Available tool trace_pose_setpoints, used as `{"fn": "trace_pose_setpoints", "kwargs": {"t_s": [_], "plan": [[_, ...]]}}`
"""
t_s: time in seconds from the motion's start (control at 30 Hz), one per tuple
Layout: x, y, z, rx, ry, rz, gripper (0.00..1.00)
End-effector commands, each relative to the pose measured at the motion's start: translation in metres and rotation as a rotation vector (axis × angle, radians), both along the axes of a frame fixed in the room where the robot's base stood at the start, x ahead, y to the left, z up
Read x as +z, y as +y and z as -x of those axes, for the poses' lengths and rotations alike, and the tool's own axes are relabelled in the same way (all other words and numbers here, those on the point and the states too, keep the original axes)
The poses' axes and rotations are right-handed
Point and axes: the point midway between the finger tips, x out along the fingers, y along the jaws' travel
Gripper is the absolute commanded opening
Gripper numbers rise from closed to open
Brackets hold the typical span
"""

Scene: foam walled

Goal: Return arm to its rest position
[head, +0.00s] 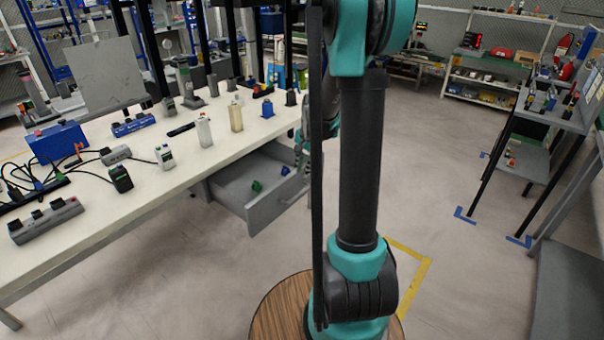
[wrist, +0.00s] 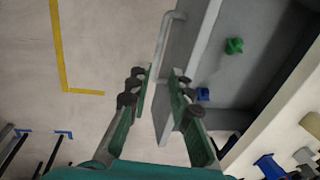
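My gripper (wrist: 160,78) shows in the wrist view with its two dark-tipped fingers apart and nothing held between them. The front edge and handle (wrist: 166,48) of a grey drawer lie behind the gap between the fingers; I cannot tell whether a finger touches them. In the head view my arm stands upright in the middle and covers much of the gripper, which is near the drawer's right end. The grey drawer (head: 228,193) is pulled out under the bench, with a green object (head: 257,186) and a blue object (head: 285,171) inside.
The white workbench (head: 215,153) on the left carries bottles, a blue box (head: 57,142), a power strip (head: 46,220) and cables. A shelf rack (head: 520,160) stands at the right. The floor (head: 455,200) between is clear, with yellow tape (head: 418,275).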

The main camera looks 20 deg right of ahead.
Motion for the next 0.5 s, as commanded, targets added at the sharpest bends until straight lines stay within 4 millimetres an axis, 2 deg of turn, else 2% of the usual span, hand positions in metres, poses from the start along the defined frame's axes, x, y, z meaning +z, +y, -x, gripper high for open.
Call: {"fn": "trace_pose_setpoints", "kwargs": {"t_s": [0.37, 0.5], "plan": [[0.002, 0.001, 0.002, 0.006, -0.002, 0.002, 0.2], [0.008, 0.007, 0.021, 0.069, -0.023, 0.022, 0.2]]}}
